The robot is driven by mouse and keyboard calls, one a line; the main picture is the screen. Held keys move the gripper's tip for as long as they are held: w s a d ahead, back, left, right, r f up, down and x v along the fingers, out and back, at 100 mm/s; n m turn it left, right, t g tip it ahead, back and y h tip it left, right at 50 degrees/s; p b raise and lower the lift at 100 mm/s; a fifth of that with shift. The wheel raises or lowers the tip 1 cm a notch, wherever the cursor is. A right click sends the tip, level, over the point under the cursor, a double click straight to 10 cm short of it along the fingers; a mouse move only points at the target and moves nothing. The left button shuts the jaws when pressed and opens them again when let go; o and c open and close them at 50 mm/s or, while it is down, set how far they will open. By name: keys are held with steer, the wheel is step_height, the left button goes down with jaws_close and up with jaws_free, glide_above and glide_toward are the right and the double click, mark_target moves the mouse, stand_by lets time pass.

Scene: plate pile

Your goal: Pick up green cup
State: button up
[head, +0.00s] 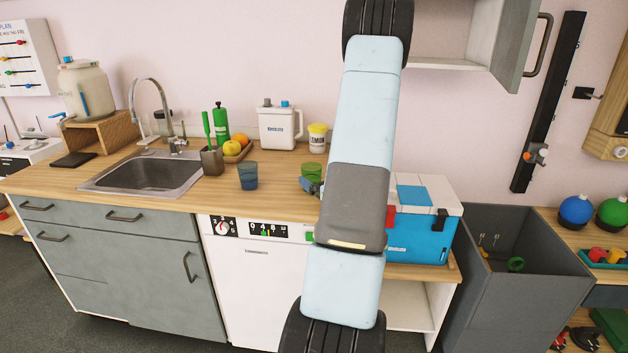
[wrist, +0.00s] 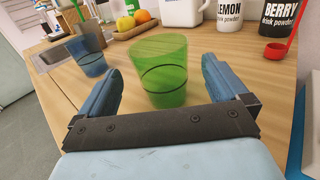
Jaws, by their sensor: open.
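The green cup (wrist: 160,70) is translucent with a dark line around it and stands upright on the wooden counter. In the wrist view my open gripper (wrist: 172,88) has one blue finger on each side of the cup's lower part, with visible gaps; I cannot tell how far the cup is between them. In the head view the green cup (head: 312,171) shows just left of my arm, which hides part of the area. A blue finger of my gripper (head: 311,186) shows beside it there.
A blue cup (head: 248,176) stands to the left on the counter (head: 285,190). Behind are a fruit tray (head: 240,154), a white jug (head: 278,128) and a lemon powder tub (head: 317,137). A red scoop (wrist: 277,47) lies right of the cup in the wrist view. A blue cooler box (head: 420,237) is right of my arm.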

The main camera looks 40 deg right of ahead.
mark_target(307, 169)
steer(key=w, duration=0.4)
steer(key=shift+w+d, duration=0.3)
steer(key=shift+d, duration=0.1)
steer(key=shift+r, duration=0.1)
steer(key=c, duration=1)
